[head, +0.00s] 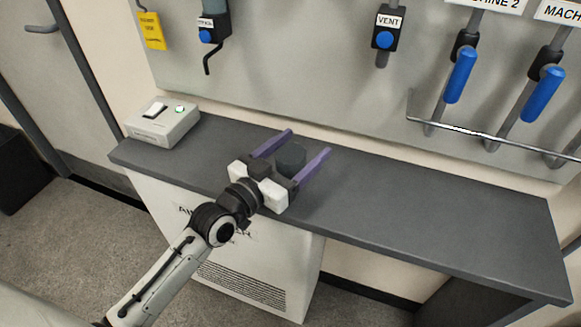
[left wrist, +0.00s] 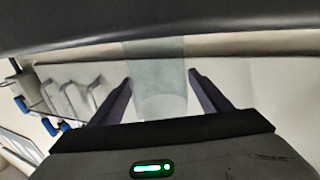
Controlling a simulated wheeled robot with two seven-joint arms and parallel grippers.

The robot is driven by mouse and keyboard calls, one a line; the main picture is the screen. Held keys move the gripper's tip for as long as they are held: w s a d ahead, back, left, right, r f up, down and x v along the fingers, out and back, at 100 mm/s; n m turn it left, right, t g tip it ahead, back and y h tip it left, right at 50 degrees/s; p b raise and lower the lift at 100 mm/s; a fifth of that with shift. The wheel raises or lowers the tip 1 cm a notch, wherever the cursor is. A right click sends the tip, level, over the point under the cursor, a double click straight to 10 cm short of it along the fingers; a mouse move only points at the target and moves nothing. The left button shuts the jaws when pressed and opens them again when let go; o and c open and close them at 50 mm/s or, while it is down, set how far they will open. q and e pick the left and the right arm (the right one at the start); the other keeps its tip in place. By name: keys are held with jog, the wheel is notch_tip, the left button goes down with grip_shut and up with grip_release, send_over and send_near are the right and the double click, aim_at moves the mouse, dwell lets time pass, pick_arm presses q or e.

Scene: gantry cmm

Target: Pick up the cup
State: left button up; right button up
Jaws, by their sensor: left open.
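The cup (head: 291,157) is a small, dark, see-through cylinder on the grey counter. In the left wrist view the cup (left wrist: 158,92) looks pale and see-through, and that picture appears upside down, with the dark counter edge along the top. My left gripper (head: 309,141) is open, with its purple fingers on either side of the cup. In the left wrist view the fingers (left wrist: 160,77) also flank the cup, with a visible gap on each side. The cup's lower part is partly hidden by the gripper in the head view. My right gripper is not in view.
The grey counter (head: 430,215) is clear to the right. A white switch box (head: 163,122) with a green light stands at its left end. Behind is a wall panel with a VENT valve (head: 386,39), blue-handled levers (head: 460,75) and a metal rail (head: 470,130).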

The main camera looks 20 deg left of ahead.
pick_arm(q)
jog(key=shift+w+d, duration=0.15)
jog(key=shift+w, duration=0.2)
